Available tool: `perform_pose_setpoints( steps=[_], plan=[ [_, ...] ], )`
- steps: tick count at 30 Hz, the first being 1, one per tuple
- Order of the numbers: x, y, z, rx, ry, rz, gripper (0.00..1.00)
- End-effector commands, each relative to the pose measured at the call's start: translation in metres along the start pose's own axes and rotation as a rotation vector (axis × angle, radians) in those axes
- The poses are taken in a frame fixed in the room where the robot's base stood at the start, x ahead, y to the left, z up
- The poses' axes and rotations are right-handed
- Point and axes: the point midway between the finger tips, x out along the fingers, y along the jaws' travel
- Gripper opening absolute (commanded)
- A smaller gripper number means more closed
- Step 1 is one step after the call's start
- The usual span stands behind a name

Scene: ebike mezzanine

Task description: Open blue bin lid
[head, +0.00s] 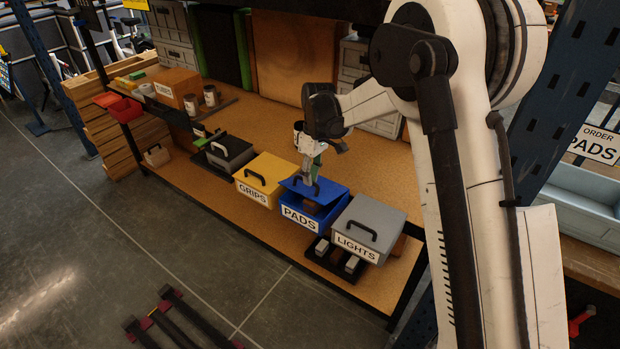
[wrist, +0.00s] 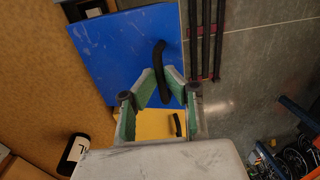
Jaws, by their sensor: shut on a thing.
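The blue bin (head: 301,219) labelled PADS stands on the wooden shelf between the yellow and grey bins. Its blue lid (head: 327,191) appears tilted up at the front, with a brownish gap showing between it and the label face. The lid (wrist: 115,55) fills the upper left of the wrist view, with its black curved handle (wrist: 159,57) near the right edge. My gripper (head: 308,181) is over the lid in the head view. In the wrist view my gripper (wrist: 161,79) has its green-lined fingers closed around the lower part of the handle, partly hiding it.
The yellow GRIPS bin (head: 257,171) stands close on the left and the grey LIGHTS bin (head: 377,218) close on the right. A black-lidded bin (head: 230,152) is farther left. A raised ledge with a TUBES box (head: 177,89) is at the left. Shelf space behind the bins looks mostly clear.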

Motion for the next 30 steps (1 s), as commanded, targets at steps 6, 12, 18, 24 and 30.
perform_pose_setpoints(
  steps=[6,12,18,24,30],
  plan=[
    [-0.015,0.012,0.0,0.0,0.0,0.001,0.0],
    [-0.034,0.033,0.001,0.002,0.001,0.003,0.0],
    [-0.05,0.06,0.001,0.003,0.001,0.005,0.0],
    [-0.06,0.09,0.002,0.004,0.001,0.008,0.0],
    [-0.064,0.12,0.003,0.005,-0.001,0.008,0.0]
  ],
)
